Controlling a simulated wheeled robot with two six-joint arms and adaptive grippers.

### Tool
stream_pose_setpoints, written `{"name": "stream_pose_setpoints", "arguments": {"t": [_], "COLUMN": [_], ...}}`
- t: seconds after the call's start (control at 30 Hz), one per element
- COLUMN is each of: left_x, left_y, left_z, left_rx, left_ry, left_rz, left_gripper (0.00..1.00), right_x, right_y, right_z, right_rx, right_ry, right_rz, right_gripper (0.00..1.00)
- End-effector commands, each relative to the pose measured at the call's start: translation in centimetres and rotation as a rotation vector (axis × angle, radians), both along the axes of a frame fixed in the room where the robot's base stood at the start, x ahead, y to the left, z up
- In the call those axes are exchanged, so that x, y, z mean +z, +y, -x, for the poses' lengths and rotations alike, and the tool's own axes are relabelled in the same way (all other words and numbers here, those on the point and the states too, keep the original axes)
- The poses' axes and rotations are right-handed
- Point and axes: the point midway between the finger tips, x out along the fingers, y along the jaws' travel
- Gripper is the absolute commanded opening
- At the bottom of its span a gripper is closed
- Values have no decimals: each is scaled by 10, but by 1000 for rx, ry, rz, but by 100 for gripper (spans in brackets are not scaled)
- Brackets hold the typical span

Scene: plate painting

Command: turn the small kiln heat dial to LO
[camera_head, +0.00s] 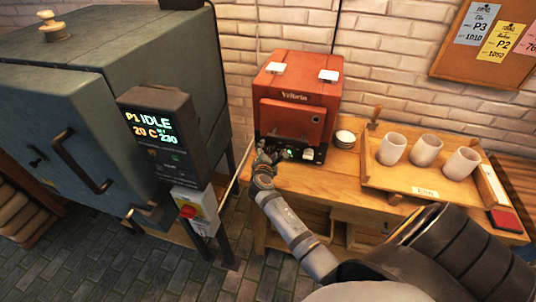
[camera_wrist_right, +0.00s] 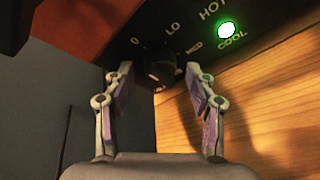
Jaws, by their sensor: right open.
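The small kiln (camera_head: 290,95) is a red box on the wooden bench, with a black control strip along its lower front. In the right wrist view its black heat dial (camera_wrist_right: 157,62) sits among white marks 0, LO and MED. I cannot tell surely which mark the dial points to. My right gripper (camera_head: 266,158) is at the left of the control strip and hides part of it. In the right wrist view the gripper (camera_wrist_right: 166,80) is open, its fingers apart on either side below the dial, with no clear contact. My left gripper is not in view.
A green lamp (camera_wrist_right: 229,30) glows between HOT and COOL.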

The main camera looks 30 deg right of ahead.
Motion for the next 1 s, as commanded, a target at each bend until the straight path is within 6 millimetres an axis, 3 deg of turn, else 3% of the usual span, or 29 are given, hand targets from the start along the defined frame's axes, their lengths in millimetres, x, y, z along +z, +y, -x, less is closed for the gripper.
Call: {"name": "stream_pose_setpoints", "arguments": {"t": [0.27, 0.67, 1.0], "left_x": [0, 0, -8], "left_y": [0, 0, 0], "left_z": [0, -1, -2], "left_rx": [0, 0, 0], "left_ry": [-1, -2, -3], "left_rz": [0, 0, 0], "left_gripper": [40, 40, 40], "right_x": [0, 0, -2], "right_y": [-1, -1, -2], "right_z": [-1, -1, -1], "right_rx": [0, 0, 1], "right_ry": [1, 0, -43], "right_rz": [1, 0, -34], "right_gripper": [56, 2, 2]}}
